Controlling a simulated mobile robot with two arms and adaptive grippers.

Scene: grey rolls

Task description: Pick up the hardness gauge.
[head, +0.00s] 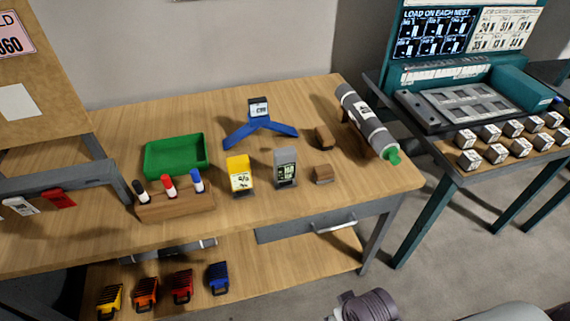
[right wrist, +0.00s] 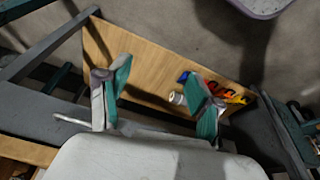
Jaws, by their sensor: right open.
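Three small devices with displays stand on the wooden table in the head view. One is a yellow block (head: 239,177), one a grey upright box (head: 286,168), and one a small dark-topped unit on a blue two-legged stand (head: 260,128). I cannot read which one is the hardness gauge. My right gripper (right wrist: 158,100) shows in the right wrist view with its two teal-lined fingers wide apart and nothing held between them. It is away from the three devices. My left gripper is not in view.
A green tray (head: 150,160) and a wooden marker holder (head: 177,207) stand left of the devices. Colored boxes (head: 182,286) sit on the lower shelf. The table's front right is clear.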

